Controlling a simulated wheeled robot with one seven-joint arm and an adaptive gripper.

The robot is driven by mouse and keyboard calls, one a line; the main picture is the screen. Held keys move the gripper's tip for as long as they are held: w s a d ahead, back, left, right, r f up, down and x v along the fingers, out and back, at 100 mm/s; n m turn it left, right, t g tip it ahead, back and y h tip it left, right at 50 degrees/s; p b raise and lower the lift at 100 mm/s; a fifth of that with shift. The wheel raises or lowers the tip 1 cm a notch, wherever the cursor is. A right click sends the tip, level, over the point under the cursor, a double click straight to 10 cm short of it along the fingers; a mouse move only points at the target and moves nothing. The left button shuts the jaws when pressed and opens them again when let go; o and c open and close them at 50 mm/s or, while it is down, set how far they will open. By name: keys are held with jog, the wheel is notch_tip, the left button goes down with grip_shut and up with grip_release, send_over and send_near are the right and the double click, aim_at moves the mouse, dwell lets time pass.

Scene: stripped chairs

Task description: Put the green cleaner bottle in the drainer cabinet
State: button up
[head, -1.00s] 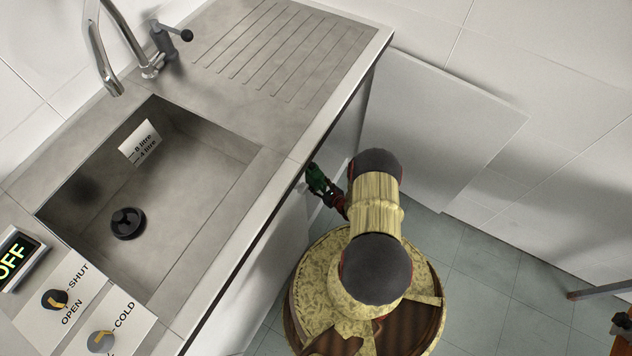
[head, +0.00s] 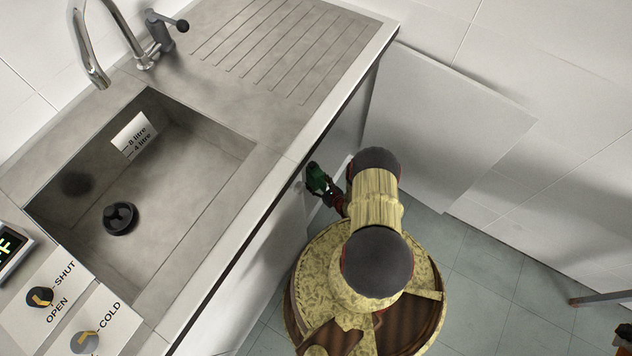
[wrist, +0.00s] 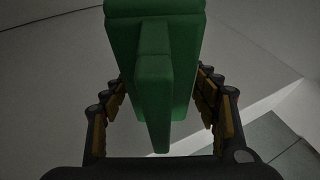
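The green cleaner bottle (head: 316,177) is beside the front of the sink unit, below the counter edge. In the wrist view the bottle (wrist: 152,65) fills the top middle, between the two fingers of my gripper (wrist: 162,105). The fingers lie against its sides, and my gripper is shut on it. In the head view my gripper (head: 333,198) is small and partly hidden by my arm. The cabinet under the ribbed drainer (head: 285,45) is mostly hidden by the counter; a white panel (head: 440,130), seemingly its open door, stands out to the right.
The sink basin (head: 165,205) and its counter edge lie left of my arm. A tap (head: 92,60) stands behind the basin.

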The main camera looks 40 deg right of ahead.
aim_at(325, 190)
jog(key=shift+o, duration=0.3)
jog(key=shift+r, duration=0.15)
jog(key=p+v, duration=0.4)
jog(key=v, duration=0.8)
jog(key=shift+s, duration=0.1)
